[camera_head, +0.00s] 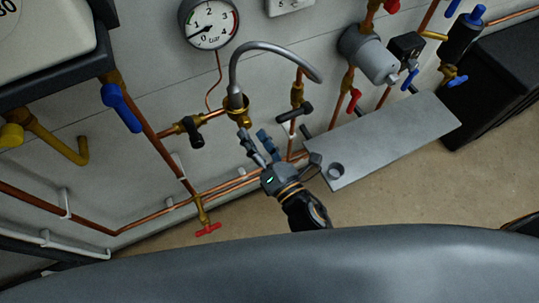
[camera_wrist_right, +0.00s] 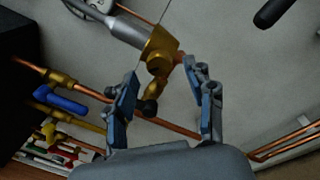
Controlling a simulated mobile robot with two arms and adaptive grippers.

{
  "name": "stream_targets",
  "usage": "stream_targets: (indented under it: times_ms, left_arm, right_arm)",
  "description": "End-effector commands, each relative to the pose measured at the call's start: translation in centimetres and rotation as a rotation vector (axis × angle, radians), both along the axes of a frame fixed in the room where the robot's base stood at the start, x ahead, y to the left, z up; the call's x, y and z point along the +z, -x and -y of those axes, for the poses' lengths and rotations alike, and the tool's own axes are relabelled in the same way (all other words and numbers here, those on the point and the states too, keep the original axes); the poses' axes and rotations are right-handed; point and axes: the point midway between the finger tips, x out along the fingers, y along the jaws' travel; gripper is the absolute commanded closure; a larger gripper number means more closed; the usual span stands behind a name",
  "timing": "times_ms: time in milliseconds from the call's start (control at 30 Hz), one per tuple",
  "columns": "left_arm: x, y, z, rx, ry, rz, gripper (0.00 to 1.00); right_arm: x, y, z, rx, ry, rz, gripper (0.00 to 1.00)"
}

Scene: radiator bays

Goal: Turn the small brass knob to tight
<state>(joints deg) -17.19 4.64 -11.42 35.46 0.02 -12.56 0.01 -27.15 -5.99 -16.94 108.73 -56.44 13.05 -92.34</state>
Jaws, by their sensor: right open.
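A brass fitting (camera_head: 237,104) sits at the lower end of the grey curved hose on the wall pipework. In the right wrist view the fitting (camera_wrist_right: 161,43) is at the upper middle, with a small rounded brass knob (camera_wrist_right: 157,64) on its near side. My right gripper (camera_head: 254,135) is open just below the fitting in the head view. In the wrist view its fingers (camera_wrist_right: 161,70) stand apart on either side of the knob; I cannot tell whether they touch it. The knob's marking is too small to read. My left gripper is not in view.
A black-handled valve (camera_head: 195,133) is left of the fitting, and another (camera_head: 295,112) is to its right. A pressure gauge (camera_head: 208,23) hangs above. A grey shelf (camera_head: 390,135) juts out at the right. Copper pipes run along the wall.

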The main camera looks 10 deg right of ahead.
Motion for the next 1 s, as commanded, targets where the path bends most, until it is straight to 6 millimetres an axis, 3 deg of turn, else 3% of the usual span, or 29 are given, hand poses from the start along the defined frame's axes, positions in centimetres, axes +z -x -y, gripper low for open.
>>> stream_targets:
  times_ms: [200,400,867,1000]
  left_arm:
    - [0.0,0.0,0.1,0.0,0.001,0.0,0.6]
    - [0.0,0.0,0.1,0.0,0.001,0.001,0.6]
    - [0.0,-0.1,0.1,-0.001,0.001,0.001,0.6]
    - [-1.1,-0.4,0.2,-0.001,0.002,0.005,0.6]
  right_arm:
    - [-0.4,4.6,1.9,-0.001,-0.001,-0.005,0.46]
    - [-0.5,7.2,3.1,-0.001,0.0,-0.002,0.46]
    - [-0.6,8.1,3.5,0.0,0.001,0.0,0.47]
    - [-1.7,7.8,3.6,0.005,0.089,-0.013,0.47]
